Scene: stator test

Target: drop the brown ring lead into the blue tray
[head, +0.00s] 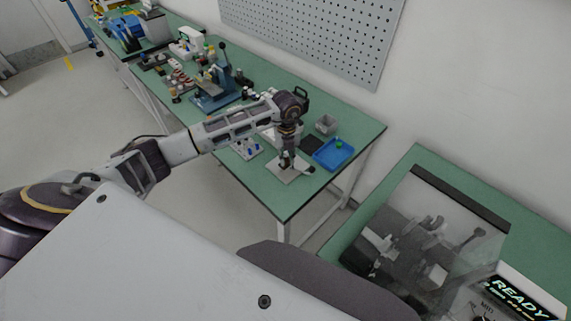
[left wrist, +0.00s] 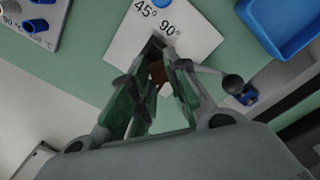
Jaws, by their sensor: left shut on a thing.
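My left gripper (head: 287,164) is above the white card at the front of the green bench. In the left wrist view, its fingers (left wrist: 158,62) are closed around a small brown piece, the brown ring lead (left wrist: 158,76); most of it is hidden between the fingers. The blue tray (head: 328,159) lies on the bench just right of the gripper, apart from it. It also shows at the upper right of the left wrist view (left wrist: 290,30). A small green thing lies in the tray. My right gripper is not in view.
The white card (left wrist: 200,38), marked 45° and 90°, lies under the gripper. A dark ball on a thin rod (left wrist: 232,84) is beside the fingers. A grey bin (head: 326,124) stands behind the tray. A blue press (head: 212,92) and several small items fill the bench's far part.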

